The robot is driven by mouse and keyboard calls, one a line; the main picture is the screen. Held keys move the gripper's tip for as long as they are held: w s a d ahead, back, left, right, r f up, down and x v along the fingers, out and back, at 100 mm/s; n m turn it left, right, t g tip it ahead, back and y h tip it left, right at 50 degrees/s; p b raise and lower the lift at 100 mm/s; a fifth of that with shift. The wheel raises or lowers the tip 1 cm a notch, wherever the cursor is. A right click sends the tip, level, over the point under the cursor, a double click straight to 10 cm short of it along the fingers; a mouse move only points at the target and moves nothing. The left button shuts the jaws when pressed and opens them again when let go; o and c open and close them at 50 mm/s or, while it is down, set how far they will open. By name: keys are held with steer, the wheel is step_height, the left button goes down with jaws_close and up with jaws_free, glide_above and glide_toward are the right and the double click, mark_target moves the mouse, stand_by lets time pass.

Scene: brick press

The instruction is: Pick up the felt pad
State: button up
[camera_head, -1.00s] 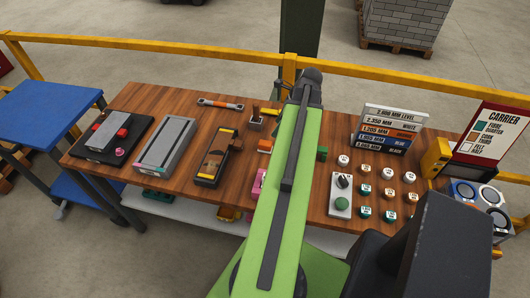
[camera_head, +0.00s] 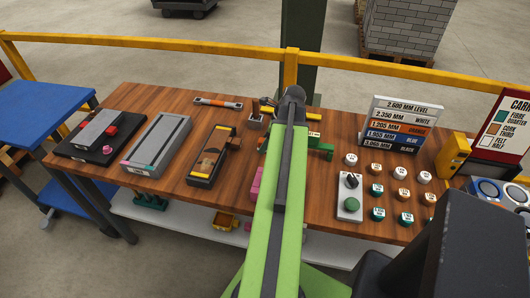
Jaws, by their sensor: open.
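I cannot pick out the felt pad for certain. A pink piece (camera_head: 256,182) shows partly beside my green arm on the wooden workbench (camera_head: 165,188); the arm covers some of it, and I cannot tell whether it is felt. My arm reaches over the middle of the bench and ends in a dark joint near the back edge. My gripper is not visible; its fingers are hidden behind the arm or out of sight.
A grey channel-shaped block (camera_head: 157,145), a dark tray (camera_head: 213,158) and a wrench (camera_head: 218,102) lie left. Right are a green piece (camera_head: 320,150), a control box (camera_head: 349,200), several round labelled buttons, a levels sign (camera_head: 402,123) and a yellow device (camera_head: 453,153). A yellow rail (camera_head: 200,48) runs behind.

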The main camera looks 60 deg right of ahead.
steer(key=shift+r, duration=0.1)
jaws_close()
stand_by(0.3)
step_height(320, 180, up, 10)
steer(key=p, duration=1)
steer(key=shift+r, duration=0.15)
